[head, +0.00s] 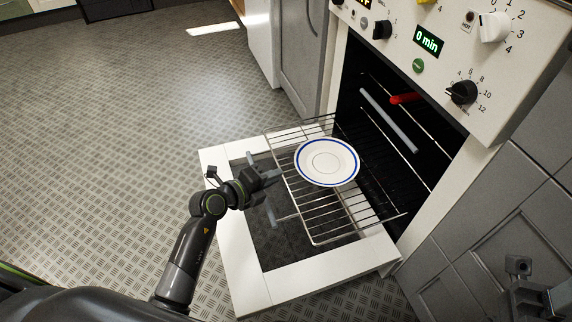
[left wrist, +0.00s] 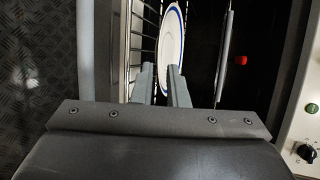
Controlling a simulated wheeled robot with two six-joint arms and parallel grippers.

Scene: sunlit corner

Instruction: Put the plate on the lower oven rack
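A white plate with a blue rim (head: 327,162) lies flat on a wire oven rack (head: 318,222) that is slid out over the open oven door (head: 262,287). The plate (left wrist: 171,36) also shows in the left wrist view, beyond the fingers. My left gripper (head: 277,178) is just left of the plate, by the rack's outer edge. Its two fingers (left wrist: 160,78) are apart, with a gap and nothing gripped between them. My right gripper (head: 538,300) shows only partly at the lower right; its fingers are not clear.
The dark oven cavity (head: 372,165) lies right of the plate, with a light rod (head: 388,120) and a red object (head: 405,98) inside. The knobbed control panel (head: 440,45) is above. Grey cabinets (head: 505,200) stand at the right. Metal floor (head: 120,130) is clear at the left.

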